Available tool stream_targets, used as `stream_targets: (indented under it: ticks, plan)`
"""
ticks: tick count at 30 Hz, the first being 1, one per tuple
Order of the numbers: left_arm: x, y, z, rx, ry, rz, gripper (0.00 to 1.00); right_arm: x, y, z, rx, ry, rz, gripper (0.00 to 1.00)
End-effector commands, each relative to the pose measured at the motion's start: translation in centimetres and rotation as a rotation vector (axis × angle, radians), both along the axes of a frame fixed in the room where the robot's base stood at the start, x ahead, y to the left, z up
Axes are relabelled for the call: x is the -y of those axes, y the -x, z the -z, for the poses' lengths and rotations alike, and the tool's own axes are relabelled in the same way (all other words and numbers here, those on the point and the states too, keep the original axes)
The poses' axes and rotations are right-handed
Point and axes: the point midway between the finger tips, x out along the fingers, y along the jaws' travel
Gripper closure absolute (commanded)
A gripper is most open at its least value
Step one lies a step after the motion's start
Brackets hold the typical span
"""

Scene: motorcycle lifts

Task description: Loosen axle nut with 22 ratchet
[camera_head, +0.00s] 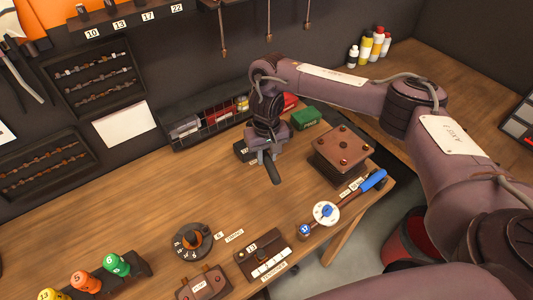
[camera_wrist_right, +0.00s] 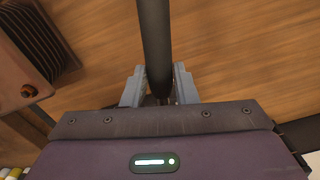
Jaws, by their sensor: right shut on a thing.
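My right gripper (camera_head: 268,158) is above the back part of the wooden bench, left of the brown block. It is shut on a dark rod-like handle (camera_head: 272,168), whose free end points down toward the front. In the right wrist view the same handle (camera_wrist_right: 154,40) runs between the two grey fingers (camera_wrist_right: 159,88) and out of the top of the frame. Whether it is the 22 ratchet cannot be told, as no marking shows. A "22" label (camera_head: 177,9) is on the wall rack. I cannot pick out an axle nut. My left gripper is not in view.
A brown block (camera_head: 342,156) with several bolts stands right of the gripper. A blue-handled tool with a white dial (camera_head: 326,213) lies in front of it. The bench's left middle is clear.

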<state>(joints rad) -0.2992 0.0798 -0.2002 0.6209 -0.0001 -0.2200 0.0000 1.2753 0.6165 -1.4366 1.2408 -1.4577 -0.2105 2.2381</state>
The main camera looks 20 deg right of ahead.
Motion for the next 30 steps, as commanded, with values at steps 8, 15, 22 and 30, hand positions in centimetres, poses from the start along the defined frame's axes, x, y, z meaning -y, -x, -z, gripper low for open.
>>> stream_targets:
  ticks: [8, 15, 22, 30]
  plan:
    - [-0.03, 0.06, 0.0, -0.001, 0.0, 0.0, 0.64, -0.06, -0.08, 0.03, 0.003, -0.001, 0.0, 1.0]
    - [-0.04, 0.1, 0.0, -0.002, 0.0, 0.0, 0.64, -0.11, -0.13, 0.18, 0.004, -0.002, 0.0, 1.0]
    - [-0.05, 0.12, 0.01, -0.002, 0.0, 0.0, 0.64, -0.11, -0.12, 0.19, 0.004, -0.002, 0.0, 1.0]
    - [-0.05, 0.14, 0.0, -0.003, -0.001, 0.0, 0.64, -0.09, 0.01, 0.49, 0.002, -0.002, 0.0, 1.0]
